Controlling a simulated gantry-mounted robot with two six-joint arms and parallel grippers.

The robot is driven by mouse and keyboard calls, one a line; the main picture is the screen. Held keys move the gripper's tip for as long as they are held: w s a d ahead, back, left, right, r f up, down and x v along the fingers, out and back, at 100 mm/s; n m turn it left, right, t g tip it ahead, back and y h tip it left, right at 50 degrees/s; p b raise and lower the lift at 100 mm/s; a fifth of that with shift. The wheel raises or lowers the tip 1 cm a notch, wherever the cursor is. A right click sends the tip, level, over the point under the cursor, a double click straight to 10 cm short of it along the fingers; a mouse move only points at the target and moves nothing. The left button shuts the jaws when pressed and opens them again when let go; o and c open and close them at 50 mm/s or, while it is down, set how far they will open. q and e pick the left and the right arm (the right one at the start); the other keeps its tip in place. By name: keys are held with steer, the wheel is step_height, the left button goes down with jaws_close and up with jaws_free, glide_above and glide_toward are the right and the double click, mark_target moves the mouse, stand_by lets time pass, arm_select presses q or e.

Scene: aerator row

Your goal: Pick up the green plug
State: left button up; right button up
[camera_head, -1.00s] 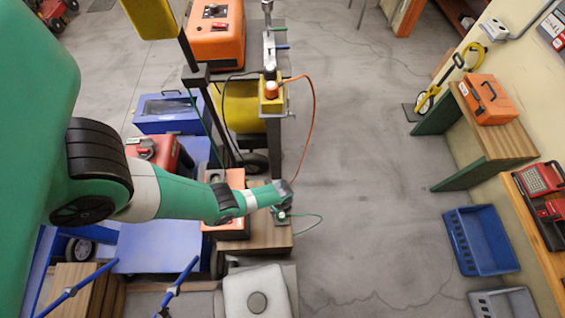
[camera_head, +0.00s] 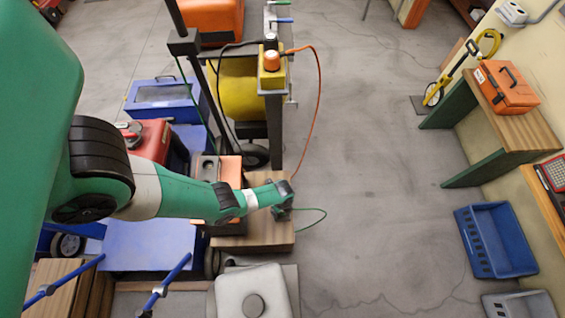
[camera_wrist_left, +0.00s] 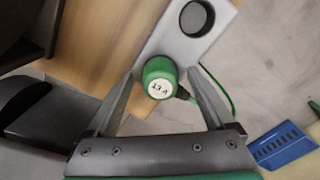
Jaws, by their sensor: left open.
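The green plug (camera_wrist_left: 160,77), with a white "13 A" label on its end, stands on a grey metal plate in the left wrist view. A dark cable end and a green cord leave its right side. My left gripper (camera_wrist_left: 163,85) is open, with one finger on each side of the plug; I cannot tell whether they touch it. In the head view my left gripper (camera_head: 284,208) is small, at the wooden block's right part, with the green cord (camera_head: 318,212) looping out beside it. The plug itself is mostly hidden there. My right gripper is not in view.
The grey plate (camera_wrist_left: 208,45) has an empty round hole (camera_wrist_left: 197,18) beyond the plug. A wooden block (camera_head: 265,236) lies under the gripper. A yellow machine with an orange cord (camera_head: 316,110) stands behind.

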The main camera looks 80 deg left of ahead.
arm_select(q)
steer(key=shift+r, duration=0.1)
jaws_close()
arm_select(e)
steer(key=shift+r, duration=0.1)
arm_select(q)
step_height(320, 180, up, 10)
steer(key=p, duration=1)
steer(key=shift+r, duration=0.15)
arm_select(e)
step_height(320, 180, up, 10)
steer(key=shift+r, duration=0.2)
